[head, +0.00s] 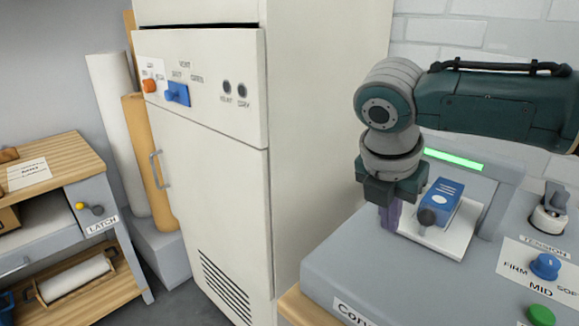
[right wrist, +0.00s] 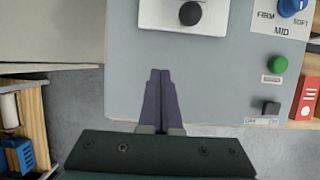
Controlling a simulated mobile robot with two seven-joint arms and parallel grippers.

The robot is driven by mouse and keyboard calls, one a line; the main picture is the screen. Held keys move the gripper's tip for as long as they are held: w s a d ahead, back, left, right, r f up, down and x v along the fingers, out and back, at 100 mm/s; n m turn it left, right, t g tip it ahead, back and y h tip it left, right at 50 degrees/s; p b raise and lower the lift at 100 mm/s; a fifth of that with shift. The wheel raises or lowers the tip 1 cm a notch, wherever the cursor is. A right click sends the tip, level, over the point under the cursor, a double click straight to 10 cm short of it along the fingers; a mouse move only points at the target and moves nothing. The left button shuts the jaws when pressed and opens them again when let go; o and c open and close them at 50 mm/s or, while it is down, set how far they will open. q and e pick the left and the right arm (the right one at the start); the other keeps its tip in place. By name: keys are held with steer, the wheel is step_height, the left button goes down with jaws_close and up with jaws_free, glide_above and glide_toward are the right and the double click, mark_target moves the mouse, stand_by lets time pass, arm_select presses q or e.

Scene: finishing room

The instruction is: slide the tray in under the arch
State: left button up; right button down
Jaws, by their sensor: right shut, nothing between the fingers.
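The tray is a flat white plate (head: 455,242) with a dark round knob (head: 427,217) at its near end, lying on a grey machine top. A blue box with white print (head: 444,199) sits on it. The tray's knob end also shows at the top of the right wrist view (right wrist: 156,14). The arch (head: 477,182) is the grey housing with a green light strip behind the tray; its opening is mostly hidden. My right gripper (head: 389,217) is shut and empty, fingers pointing down, beside the tray's left side in the head view. Its fingers also show in the right wrist view (right wrist: 160,76), apart from the knob. My left gripper is out of view.
The machine top (head: 350,245) carries a blue tension dial (head: 545,265), a green button (head: 541,315) and a clamp-like fitting (head: 550,210) at right. A tall white cabinet (head: 215,190) stands left. A wooden bench (head: 60,160) is far left.

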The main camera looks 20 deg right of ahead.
steer(key=shift+v, duration=1.9)
steer(key=shift+a, duration=0.1)
